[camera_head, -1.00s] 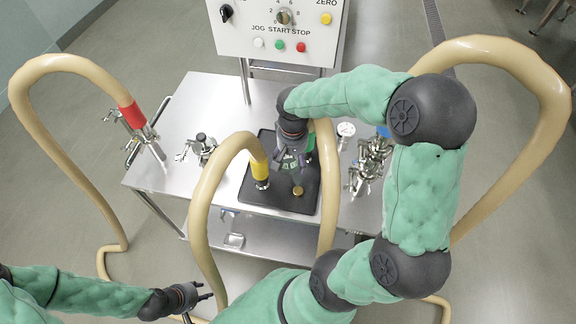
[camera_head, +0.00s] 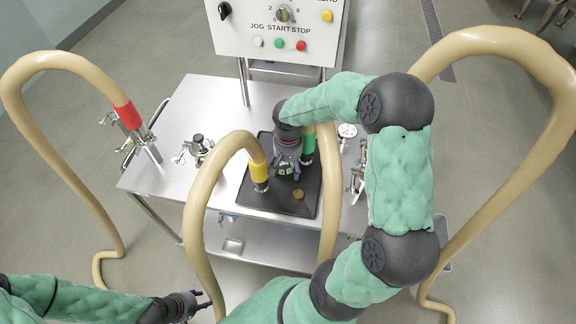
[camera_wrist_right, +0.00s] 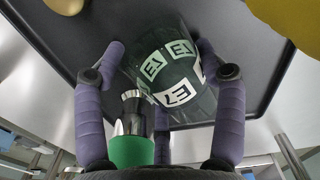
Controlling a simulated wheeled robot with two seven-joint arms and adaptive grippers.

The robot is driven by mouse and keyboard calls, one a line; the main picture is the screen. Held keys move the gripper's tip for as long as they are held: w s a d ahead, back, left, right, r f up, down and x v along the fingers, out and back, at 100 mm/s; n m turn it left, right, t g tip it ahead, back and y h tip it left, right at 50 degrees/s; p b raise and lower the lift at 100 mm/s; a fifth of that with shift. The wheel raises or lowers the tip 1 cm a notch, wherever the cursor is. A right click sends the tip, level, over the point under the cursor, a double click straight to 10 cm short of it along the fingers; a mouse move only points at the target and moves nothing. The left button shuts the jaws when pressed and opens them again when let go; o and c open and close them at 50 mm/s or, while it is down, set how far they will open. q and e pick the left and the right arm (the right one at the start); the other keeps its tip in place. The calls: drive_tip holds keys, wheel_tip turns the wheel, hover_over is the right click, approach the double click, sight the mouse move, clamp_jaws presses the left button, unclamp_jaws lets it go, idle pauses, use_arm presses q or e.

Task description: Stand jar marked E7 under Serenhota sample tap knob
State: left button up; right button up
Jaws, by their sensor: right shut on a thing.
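The jar marked E7 (camera_wrist_right: 176,72) is dark green glass with several white E7 labels. In the right wrist view it is between the purple-grey fingers of my right gripper (camera_wrist_right: 158,52), which is shut on it. In the head view my right gripper (camera_head: 286,163) is over the black tray (camera_head: 259,201), and little of the jar shows. I cannot tell whether its base touches the tray. My left gripper (camera_head: 204,299) is open and empty at the lower left, away from the table. No name reading Serenhota is legible, and I cannot identify the sample tap knob.
Yellow-collared (camera_head: 258,172) and green-collared (camera_head: 308,148) hose ends flank my right gripper. A steel valve fitting (camera_head: 199,149) stands left on the table (camera_head: 165,178); another (camera_head: 357,181) is partly behind my right arm. A red-collared hose (camera_head: 128,116) is far left. A control panel (camera_head: 277,27) is behind.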

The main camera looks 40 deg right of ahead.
drive_tip(key=shift+f, duration=0.1)
drive_tip(key=o, duration=1.3)
